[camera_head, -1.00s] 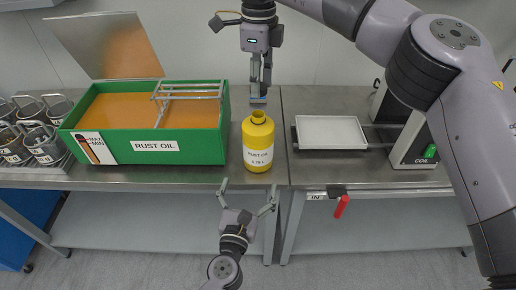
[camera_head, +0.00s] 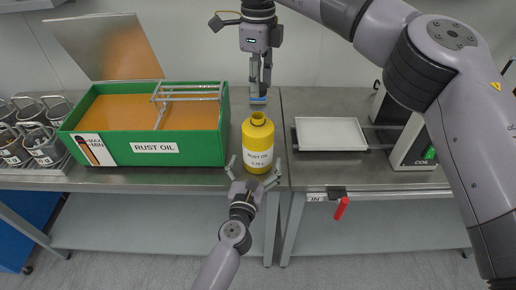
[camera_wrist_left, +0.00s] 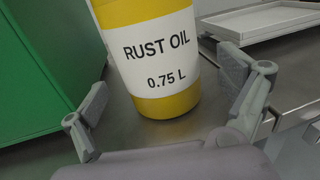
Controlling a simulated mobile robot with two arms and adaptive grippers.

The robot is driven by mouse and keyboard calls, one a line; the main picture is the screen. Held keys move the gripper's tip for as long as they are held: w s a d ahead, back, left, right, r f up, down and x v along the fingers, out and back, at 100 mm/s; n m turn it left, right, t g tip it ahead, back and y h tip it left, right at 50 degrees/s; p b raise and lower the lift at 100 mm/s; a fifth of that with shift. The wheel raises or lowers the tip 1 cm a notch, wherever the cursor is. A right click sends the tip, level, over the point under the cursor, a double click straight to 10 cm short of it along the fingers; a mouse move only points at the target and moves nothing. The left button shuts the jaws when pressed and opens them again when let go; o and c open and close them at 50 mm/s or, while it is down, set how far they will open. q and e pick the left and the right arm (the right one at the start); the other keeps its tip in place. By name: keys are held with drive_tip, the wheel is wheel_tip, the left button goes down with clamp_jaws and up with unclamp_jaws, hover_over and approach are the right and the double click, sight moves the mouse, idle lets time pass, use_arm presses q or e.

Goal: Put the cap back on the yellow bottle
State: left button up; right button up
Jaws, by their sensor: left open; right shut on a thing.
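The yellow bottle (camera_head: 258,133) with a white "RUST OIL 0.75 L" label stands upright on the metal bench, its neck uncapped. My left gripper (camera_head: 254,163) is open at the bottle's front, one finger on each side of its lower part. In the left wrist view, the bottle (camera_wrist_left: 165,105) rises between the two spread fingers, and gaps show between them and it.
A green box of rust oil (camera_head: 205,150) with an open lid stands left of the bottle. A white tray (camera_head: 330,133) and a grey machine (camera_head: 412,143) are to the right. Metal baskets (camera_head: 40,146) stand at the far left. The bench's front edge is close to the bottle.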

use_arm(q)
drive_tip(key=shift+w+d, duration=0.2)
drive_tip(key=shift+w, duration=0.7)
drive_tip(key=shift+w+d, duration=0.15)
drive_tip(key=shift+w, duration=0.7)
drive_tip(key=shift+c, duration=0.3)
drive_tip(key=c, duration=1.7)
drive_tip(key=shift+c, duration=0.2)
use_arm(e)
hover_over(258, 116)
drive_tip(key=shift+w+f, duration=0.1)
drive_tip(key=shift+f, duration=2.35)
